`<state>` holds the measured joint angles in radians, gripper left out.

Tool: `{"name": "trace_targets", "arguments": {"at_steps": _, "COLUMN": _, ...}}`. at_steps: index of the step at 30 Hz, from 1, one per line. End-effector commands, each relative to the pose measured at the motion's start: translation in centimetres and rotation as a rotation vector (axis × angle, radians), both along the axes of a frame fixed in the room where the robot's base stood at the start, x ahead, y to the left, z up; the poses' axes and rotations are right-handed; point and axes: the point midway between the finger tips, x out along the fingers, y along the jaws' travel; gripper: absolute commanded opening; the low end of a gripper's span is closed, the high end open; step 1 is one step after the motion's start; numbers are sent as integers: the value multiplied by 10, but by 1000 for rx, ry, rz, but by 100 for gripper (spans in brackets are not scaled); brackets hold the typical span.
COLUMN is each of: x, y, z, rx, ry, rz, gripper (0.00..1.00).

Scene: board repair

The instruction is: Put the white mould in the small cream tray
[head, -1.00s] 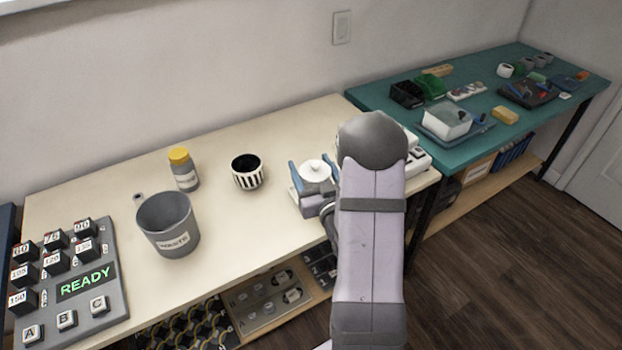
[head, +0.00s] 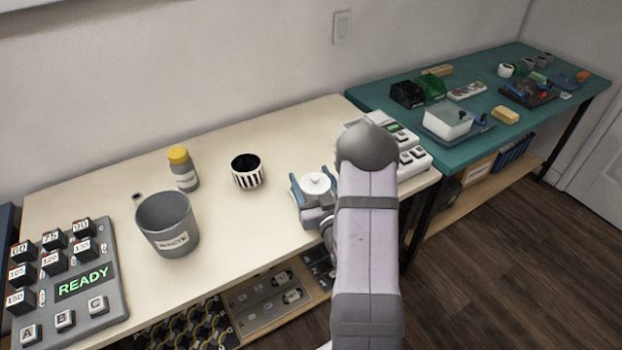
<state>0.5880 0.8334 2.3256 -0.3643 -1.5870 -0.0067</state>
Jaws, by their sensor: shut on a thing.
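The white mould (head: 316,185) is a round white piece with a small knob on top. It is between the blue fingers of my gripper (head: 313,187), which is shut on it over the right part of the cream bench. Whether the mould touches anything below is hard to tell, as the gripper and my arm hide its underside. I cannot pick out the small cream tray with certainty in this view.
A striped cup (head: 247,172), a yellow-capped bottle (head: 184,170) and a grey waste bin (head: 168,226) stand to the left. A white keypad device (head: 408,150) is partly behind my arm. The teal bench (head: 480,150) holds several trays. The bench's front middle is clear.

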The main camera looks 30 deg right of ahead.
Motion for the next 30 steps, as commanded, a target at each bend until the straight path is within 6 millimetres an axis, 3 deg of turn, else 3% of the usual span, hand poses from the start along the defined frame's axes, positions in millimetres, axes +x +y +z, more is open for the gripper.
{"name": "trace_targets", "arguments": {"at_steps": 5, "x": 0, "y": 0, "z": -6, "rx": 0, "ry": -2, "rz": 0, "gripper": 38}}
{"name": "trace_targets", "arguments": {"at_steps": 6, "x": 0, "y": 0, "z": -6, "rx": 0, "ry": 0, "rz": 0, "gripper": 66}}
{"name": "trace_targets", "arguments": {"at_steps": 8, "x": 0, "y": 0, "z": -5, "rx": 0, "ry": 0, "rz": 0, "gripper": 80}}
{"name": "trace_targets", "arguments": {"at_steps": 9, "x": 0, "y": 0, "z": -5, "rx": 0, "ry": 0, "rz": 0, "gripper": 82}}
{"name": "trace_targets", "arguments": {"at_steps": 19, "x": 0, "y": 0, "z": -3, "rx": 0, "ry": 0, "rz": 0, "gripper": 82}}
{"name": "trace_targets", "arguments": {"at_steps": 24, "x": 0, "y": 0, "z": 7, "rx": 0, "ry": 0, "rz": 0, "gripper": 82}}
{"name": "trace_targets", "arguments": {"at_steps": 30, "x": -28, "y": 6, "z": 2, "rx": 4, "ry": 2, "rz": -3, "gripper": 82}}
